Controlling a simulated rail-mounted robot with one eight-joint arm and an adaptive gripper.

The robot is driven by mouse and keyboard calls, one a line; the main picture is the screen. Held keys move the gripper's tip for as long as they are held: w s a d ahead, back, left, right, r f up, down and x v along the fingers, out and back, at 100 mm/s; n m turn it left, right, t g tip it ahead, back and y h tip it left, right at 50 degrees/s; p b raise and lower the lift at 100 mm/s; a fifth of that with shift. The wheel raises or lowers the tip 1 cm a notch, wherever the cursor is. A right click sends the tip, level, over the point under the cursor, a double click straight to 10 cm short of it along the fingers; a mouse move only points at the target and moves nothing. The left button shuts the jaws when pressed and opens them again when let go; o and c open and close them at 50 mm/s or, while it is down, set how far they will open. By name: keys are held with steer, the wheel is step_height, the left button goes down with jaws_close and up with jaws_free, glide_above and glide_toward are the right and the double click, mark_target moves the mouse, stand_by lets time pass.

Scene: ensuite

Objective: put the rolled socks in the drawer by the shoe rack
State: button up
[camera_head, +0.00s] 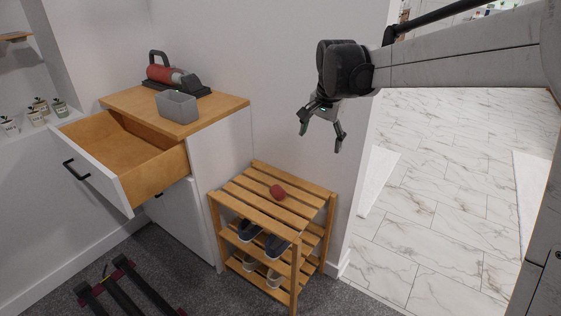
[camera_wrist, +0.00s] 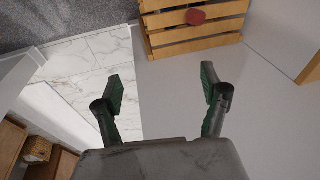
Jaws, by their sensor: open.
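The rolled socks (camera_head: 278,192) are a small dark red bundle on the top slats of the wooden shoe rack (camera_head: 250,206). They also show at the top of the wrist view (camera_wrist: 197,17). The drawer (camera_head: 118,160) in the white cabinet left of the rack is pulled open, and the part of its inside that shows is bare. My gripper (camera_head: 320,128) is open and empty, up in the air above and to the right of the rack. In the wrist view its two fingers (camera_wrist: 165,92) are spread apart with nothing between them, and the socks lie beyond them.
A grey bin (camera_head: 177,107) and a red and black appliance (camera_head: 172,76) stand on the cabinet top (camera_head: 218,106). Shoes (camera_head: 262,238) sit on the rack's lower shelves. The wall (camera_head: 285,120) is close behind the rack. Marble floor (camera_head: 450,190) lies open at right.

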steer(key=w+a+f+m+g+p, duration=0.2)
steer(key=w+a+f, duration=0.5)
steer(key=w+f, duration=0.3)
steer(key=m+g+p, duration=0.1)
steer(key=m, duration=0.2)
glide_above(278, 188)
step_height(278, 188, down, 11)
steer(key=f, duration=0.2)
steer(key=f+b, duration=0.1)
steer(key=f, duration=0.5)
steer(key=shift+w+a+b, duration=0.2)
steer(key=shift+w+b, duration=0.05)
steer(key=shift+b, duration=0.05)
steer(key=shift+s+d+f+b, duration=0.15)
steer(key=shift+f+b, duration=0.7)
steer(key=shift+f, duration=1.7)
steer(key=c, duration=1.4)
